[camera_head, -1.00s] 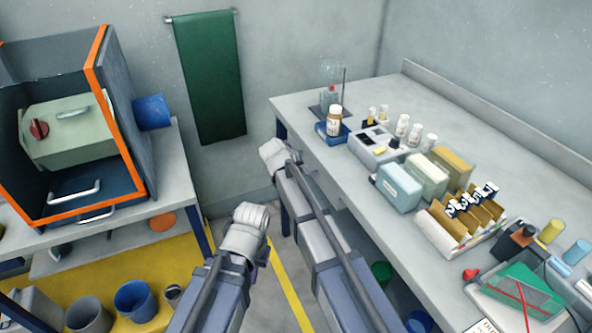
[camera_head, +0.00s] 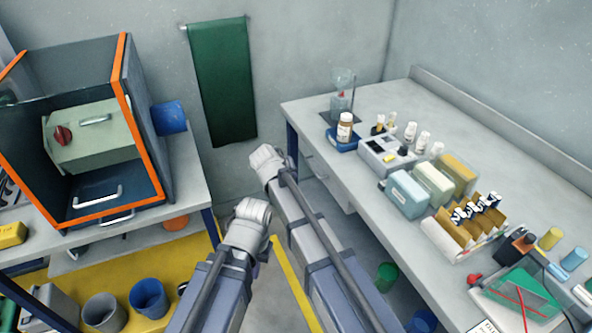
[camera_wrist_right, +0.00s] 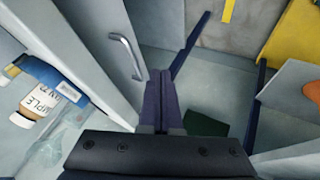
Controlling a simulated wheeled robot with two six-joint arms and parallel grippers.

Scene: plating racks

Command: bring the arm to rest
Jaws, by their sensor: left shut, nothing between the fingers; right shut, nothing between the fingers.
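Both my arms reach forward from the bottom of the head view, over the floor gap between the two benches. My left gripper (camera_head: 258,269) shows only as a small dark part beside and below its pale wrist; most of it is hidden by the arm. It is shut and holds nothing. My right gripper is hidden behind its own arm in the head view. In the right wrist view the right gripper (camera_wrist_right: 160,78) shows its two dark fingers pressed together, empty, above the floor and apart from the bench.
The right bench (camera_head: 335,160) carries a brown bottle (camera_head: 345,127), boxes and a rack of folders. The left bench (camera_head: 190,190) bears an orange-edged enclosure (camera_head: 150,150). Buckets (camera_head: 148,297) stand on yellow below it. A drawer handle (camera_wrist_right: 126,55) is near my right gripper.

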